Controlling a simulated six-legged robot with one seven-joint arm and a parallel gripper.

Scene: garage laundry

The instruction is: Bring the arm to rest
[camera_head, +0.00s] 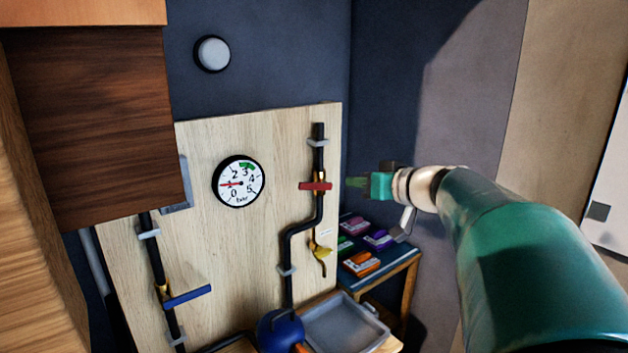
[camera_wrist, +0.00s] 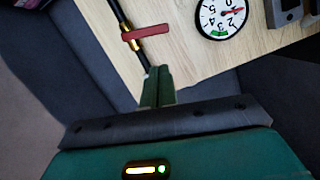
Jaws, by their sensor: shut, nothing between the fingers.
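My gripper (camera_head: 358,182) is at the end of my green arm, in the middle right of the head view. It points left toward the red valve handle (camera_head: 316,186) on the wooden panel (camera_head: 205,150). In the wrist view the two green fingers of my gripper (camera_wrist: 157,74) are together, with nothing between them. The red handle (camera_wrist: 145,32) lies beyond the fingertips there, and a gap shows between them. The handle sits crosswise on a black pipe.
A pressure gauge (camera_head: 238,182) reads near 1. A blue handle (camera_head: 188,296) and a yellow tap (camera_head: 321,251) are on pipes. A grey tray (camera_head: 345,330) and a small table (camera_head: 385,276) with coloured boxes stand below. A wooden cabinet (camera_head: 95,120) hangs at left.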

